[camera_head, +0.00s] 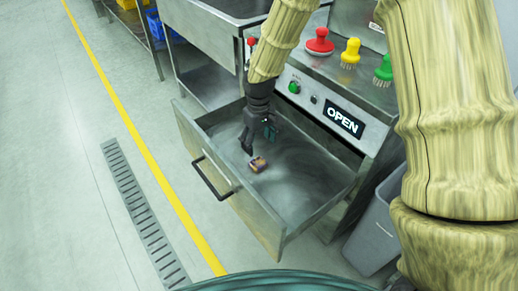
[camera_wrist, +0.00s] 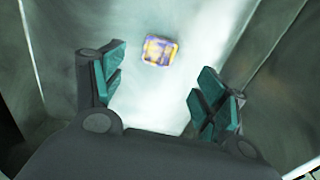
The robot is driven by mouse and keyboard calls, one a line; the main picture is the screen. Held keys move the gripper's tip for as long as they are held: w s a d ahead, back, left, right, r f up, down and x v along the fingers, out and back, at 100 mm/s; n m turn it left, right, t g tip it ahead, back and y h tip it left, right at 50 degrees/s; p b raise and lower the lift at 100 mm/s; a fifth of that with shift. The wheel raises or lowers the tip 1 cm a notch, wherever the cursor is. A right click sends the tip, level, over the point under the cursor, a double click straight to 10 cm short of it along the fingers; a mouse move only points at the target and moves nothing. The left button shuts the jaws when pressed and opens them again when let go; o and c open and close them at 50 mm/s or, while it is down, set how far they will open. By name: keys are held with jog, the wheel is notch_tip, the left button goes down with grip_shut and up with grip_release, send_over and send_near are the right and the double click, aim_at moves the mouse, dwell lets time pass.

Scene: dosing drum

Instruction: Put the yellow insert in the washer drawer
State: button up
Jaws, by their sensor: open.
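The washer drawer (camera_head: 310,185) is pulled open, a grey metal box with a dark handle on its front. The yellow insert (camera_head: 258,164) is small, yellow with purple patches, and appears to lie on the drawer floor. It also shows in the wrist view (camera_wrist: 160,50), beyond the fingertips and between their lines. My gripper (camera_head: 258,142) is open above the drawer, close to the insert and apart from it. The wrist view shows my gripper's spread fingers (camera_wrist: 158,88) with teal pads and nothing between them.
The washer's panel (camera_head: 325,108) reads OPEN above the drawer. Red (camera_head: 319,42), yellow (camera_head: 350,53) and green (camera_head: 384,70) brushes stand on its top. A grey bin (camera_head: 375,235) stands right of the drawer. The floor to the left is clear, with a drain grate (camera_head: 143,213).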

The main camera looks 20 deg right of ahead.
jog(key=shift+r, duration=0.95)
dwell(0.6)
